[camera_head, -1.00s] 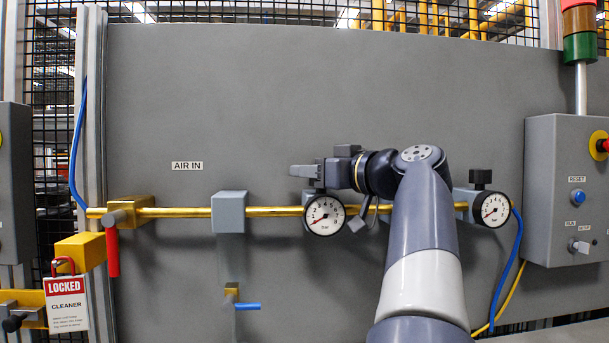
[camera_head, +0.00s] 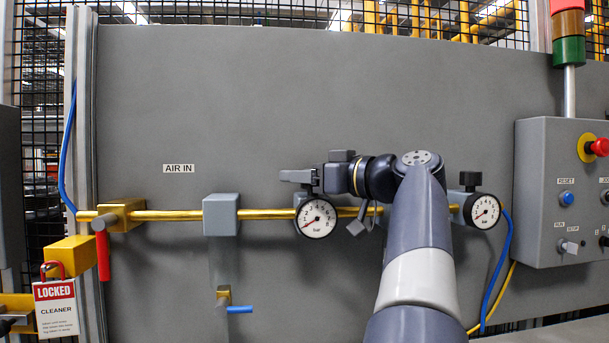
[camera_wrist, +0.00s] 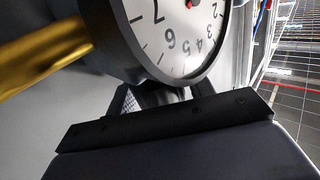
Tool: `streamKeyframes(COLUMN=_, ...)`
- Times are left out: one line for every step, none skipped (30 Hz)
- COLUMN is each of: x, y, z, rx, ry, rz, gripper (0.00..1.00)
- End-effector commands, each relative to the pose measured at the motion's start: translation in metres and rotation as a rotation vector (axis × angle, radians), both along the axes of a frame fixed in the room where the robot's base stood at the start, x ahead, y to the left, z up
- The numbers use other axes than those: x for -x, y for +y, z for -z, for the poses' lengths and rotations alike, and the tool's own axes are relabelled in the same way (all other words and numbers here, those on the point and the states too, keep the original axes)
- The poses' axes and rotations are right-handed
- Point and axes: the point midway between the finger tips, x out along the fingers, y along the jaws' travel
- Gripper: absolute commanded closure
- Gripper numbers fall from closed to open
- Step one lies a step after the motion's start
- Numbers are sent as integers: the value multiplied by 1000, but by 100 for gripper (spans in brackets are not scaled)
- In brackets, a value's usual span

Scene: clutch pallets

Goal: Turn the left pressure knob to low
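The left pressure gauge (camera_head: 316,218), white-faced with a red needle near the low end of its scale, sits on the brass pipe (camera_head: 265,214). It also fills the top of the wrist view (camera_wrist: 175,40), upside down. My gripper (camera_head: 298,177) is just above this gauge, level and pointing left. The left knob is not clearly visible; my gripper covers the place above the gauge. A dark part below the gauge in the wrist view may be the knob. I cannot tell whether the fingers are open or shut on it.
The right gauge (camera_head: 482,211) has a black knob (camera_head: 470,180) on top. Left along the pipe are a grey block (camera_head: 221,215) and a red-handled valve (camera_head: 103,255). A LOCKED tag (camera_head: 55,308) hangs at lower left. A control box (camera_head: 540,200) stands at right.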

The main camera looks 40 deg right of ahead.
Motion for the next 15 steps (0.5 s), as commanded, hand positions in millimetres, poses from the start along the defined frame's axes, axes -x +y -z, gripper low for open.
streamKeyframes(x=0, y=0, z=-1, rx=1, ry=-1, rz=0, gripper=46)
streamKeyframes(x=0, y=0, z=-1, rx=1, ry=-2, rz=0, gripper=43)
streamKeyframes(x=0, y=1, z=-1, rx=1, ry=-2, rz=0, gripper=41)
streamKeyframes(x=0, y=1, z=-2, rx=1, ry=-2, rz=0, gripper=41)
streamKeyframes(x=0, y=1, z=-2, rx=1, ry=-3, rz=0, gripper=41)
streamKeyframes(x=0, y=1, z=-2, rx=1, ry=-3, rz=1, gripper=41)
streamKeyframes(x=0, y=1, z=-2, rx=2, ry=-4, rz=1, gripper=41)
streamKeyframes(x=0, y=1, z=-2, rx=2, ry=-5, rz=1, gripper=41)
streamKeyframes(x=0, y=1, z=-2, rx=2, ry=-5, rz=1, gripper=41)
streamKeyframes(x=1, y=1, z=-2, rx=2, ry=-5, rz=1, gripper=41)
streamKeyframes(x=1, y=0, z=-3, rx=2, ry=-5, rz=1, gripper=41)
streamKeyframes(x=3, y=0, z=-3, rx=2, ry=-5, rz=2, gripper=41)
streamKeyframes(x=5, y=-1, z=-3, rx=2, ry=-5, rz=2, gripper=41)
streamKeyframes(x=7, y=-2, z=-3, rx=2, ry=-5, rz=3, gripper=41)
streamKeyframes(x=11, y=-3, z=-2, rx=2, ry=-5, rz=4, gripper=41)
